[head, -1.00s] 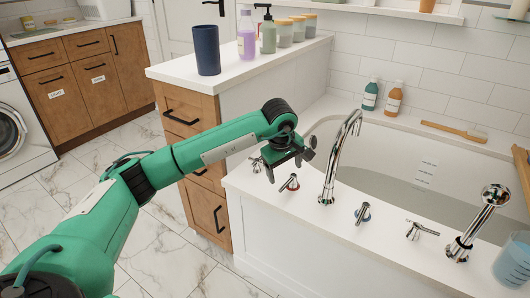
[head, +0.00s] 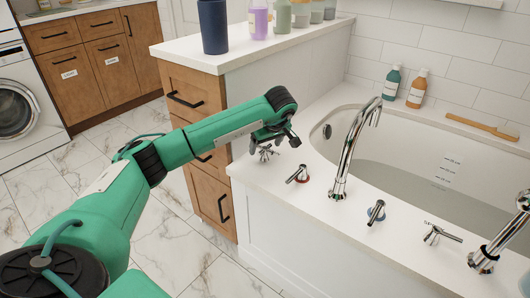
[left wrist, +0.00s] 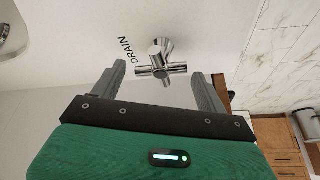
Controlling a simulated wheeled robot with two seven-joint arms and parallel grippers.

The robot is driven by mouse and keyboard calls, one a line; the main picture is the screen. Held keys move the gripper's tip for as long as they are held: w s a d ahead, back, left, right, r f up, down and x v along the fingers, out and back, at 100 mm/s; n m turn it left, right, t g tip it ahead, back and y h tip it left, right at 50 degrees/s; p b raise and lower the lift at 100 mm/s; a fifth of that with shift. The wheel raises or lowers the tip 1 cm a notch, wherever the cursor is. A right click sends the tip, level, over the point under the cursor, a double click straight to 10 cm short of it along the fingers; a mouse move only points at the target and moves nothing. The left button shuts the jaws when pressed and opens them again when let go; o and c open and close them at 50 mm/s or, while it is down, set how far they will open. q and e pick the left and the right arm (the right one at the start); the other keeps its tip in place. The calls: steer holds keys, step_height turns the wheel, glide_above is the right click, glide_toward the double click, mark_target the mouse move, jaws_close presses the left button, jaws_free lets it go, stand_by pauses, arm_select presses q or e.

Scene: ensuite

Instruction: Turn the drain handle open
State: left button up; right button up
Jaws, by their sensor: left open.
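The drain handle (head: 265,153) is a small chrome cross-shaped handle at the left end of the row of fittings on the white tub deck. In the left wrist view the chrome handle (left wrist: 162,58) shows from above, beside the printed word DRAIN. My left gripper (head: 273,143) is open just over the handle. In the left wrist view its two fingers (left wrist: 158,68) point at the handle, one on each side of the crossbar's line. I cannot tell whether they touch it. My right gripper is not in view.
A red-marked tap handle (head: 298,174) and the tall chrome spout (head: 349,150) stand to the right of the drain handle. A blue-marked handle (head: 376,211) and another lever (head: 438,234) follow. The wooden cabinet (head: 197,88) stands close behind my left arm.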

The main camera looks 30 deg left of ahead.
arm_select(q)
steer(key=shift+x, duration=1.1)
